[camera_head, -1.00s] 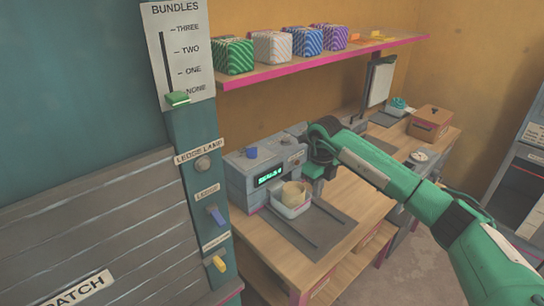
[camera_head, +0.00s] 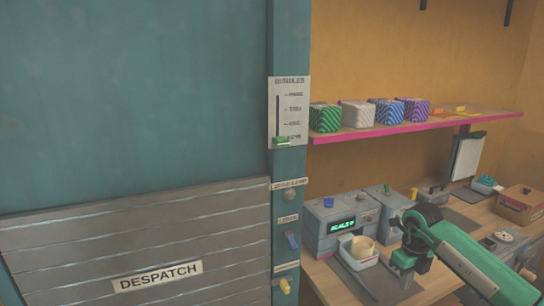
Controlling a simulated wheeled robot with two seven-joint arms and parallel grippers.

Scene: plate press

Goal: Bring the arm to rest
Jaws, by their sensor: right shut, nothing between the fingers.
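My right arm, green with black joints, comes in from the lower right. Its gripper (camera_head: 403,263) is shut and empty. It is in front of the right part of the grey machine (camera_head: 326,217), right of a white tray (camera_head: 346,246) with a round cream-coloured thing (camera_head: 362,246) in it. I cannot tell how far it is above the workbench. My left arm and left gripper are not in view.
A teal wall with a grey DESPATCH shutter (camera_head: 150,240) fills the left. Its post carries the BUNDLES slider (camera_head: 281,141), a blue lever (camera_head: 292,240) and a yellow lever (camera_head: 285,285). Several patterned bundles stand on the shelf (camera_head: 360,133). A cardboard box (camera_head: 520,205) is at right.

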